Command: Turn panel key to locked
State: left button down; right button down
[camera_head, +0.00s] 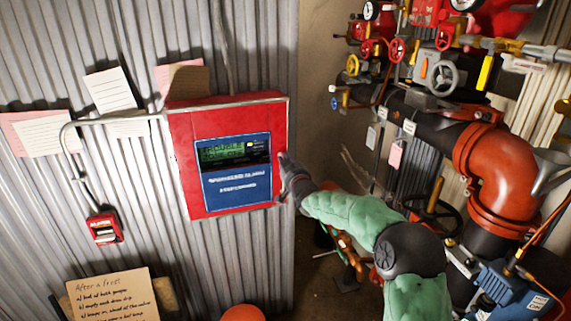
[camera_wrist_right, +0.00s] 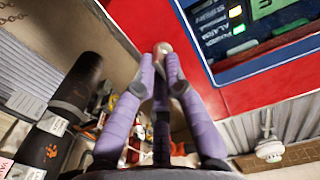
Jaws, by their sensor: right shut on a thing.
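The red panel (camera_head: 180,165) is fixed to the corrugated wall, with a green-lit screen (camera_head: 222,152) on a blue face. The screen seems to read "TROUBLE" on its top line. My right gripper (camera_head: 283,163) is at the panel's right edge. In the right wrist view my gripper's fingertips (camera_wrist_right: 164,68) are shut on a small, pale metallic piece, likely the panel key (camera_wrist_right: 162,47), by the red panel side (camera_wrist_right: 205,85). The fingers hide most of it, and I cannot tell which way it is turned. My left gripper is not in view.
Red and black pipes with valves (camera_head: 490,165) crowd the right, close to my right arm. A small red call box (camera_head: 104,228) hangs left of the panel under a conduit. Paper notes (camera_head: 110,90) and a handwritten card (camera_head: 112,295) are on the left side.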

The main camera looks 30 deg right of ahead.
dwell(0.3)
jog(key=c, duration=1.3)
grip_release()
jog(key=v, duration=1.2)
jog(key=shift+f, duration=0.1)
